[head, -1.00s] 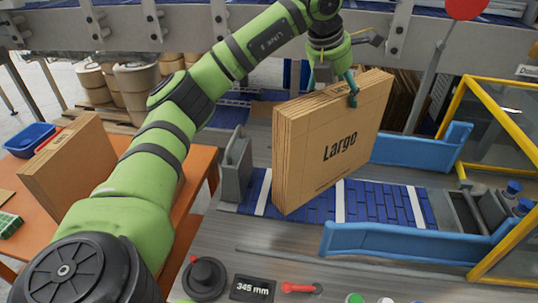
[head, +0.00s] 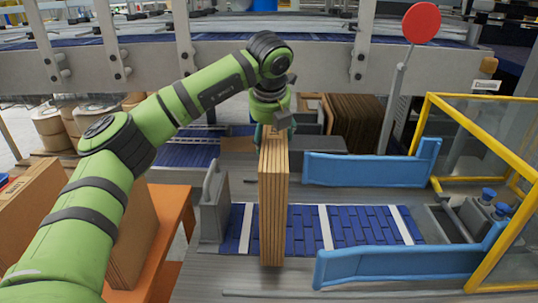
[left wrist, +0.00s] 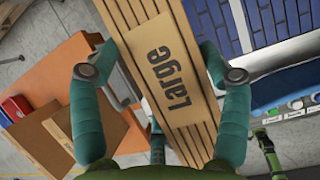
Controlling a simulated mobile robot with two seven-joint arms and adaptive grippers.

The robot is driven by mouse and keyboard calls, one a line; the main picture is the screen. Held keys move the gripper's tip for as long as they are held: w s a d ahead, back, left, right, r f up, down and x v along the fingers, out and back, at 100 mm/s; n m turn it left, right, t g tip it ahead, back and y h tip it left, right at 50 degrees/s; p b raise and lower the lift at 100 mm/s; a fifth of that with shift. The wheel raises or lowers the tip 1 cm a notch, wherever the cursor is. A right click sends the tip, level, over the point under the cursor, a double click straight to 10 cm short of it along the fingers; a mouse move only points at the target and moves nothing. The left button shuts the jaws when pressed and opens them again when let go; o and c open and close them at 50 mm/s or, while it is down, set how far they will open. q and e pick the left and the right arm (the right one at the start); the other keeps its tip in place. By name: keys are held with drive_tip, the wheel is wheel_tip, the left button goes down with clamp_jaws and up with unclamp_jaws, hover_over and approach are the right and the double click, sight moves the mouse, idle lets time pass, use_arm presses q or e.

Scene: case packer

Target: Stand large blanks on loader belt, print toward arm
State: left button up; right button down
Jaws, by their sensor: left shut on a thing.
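My left gripper (head: 275,132) is shut on a stack of brown cardboard blanks (head: 273,205), gripping it at the top. The stack is upright over the blue loader belt (head: 360,228), near its left end. In the head view it is edge-on, so its broad face with the large print is hidden. In the left wrist view the fingers lie on both sides of the stack (left wrist: 140,30), and "Large" reads on its top edge. I cannot tell if its bottom touches the belt. My right gripper is not in view.
A grey upright plate (head: 214,205) stands at the belt's left end. Blue guide rails (head: 365,168) flank the belt, with a yellow-framed guard (head: 432,125) at the right. More cardboard (head: 135,240) stands on an orange table (head: 172,215). The belt right of the stack is clear.

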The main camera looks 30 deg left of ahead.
use_arm(q)
drive_tip(key=shift+f, duration=1.8)
drive_tip(key=shift+f, duration=0.2)
drive_tip(key=o, duration=1.7)
drive_tip(key=shift+s, duration=0.1)
drive_tip(key=v, duration=1.2)
drive_tip(key=shift+r+b, duration=0.1)
drive_tip(key=shift+b, duration=0.3)
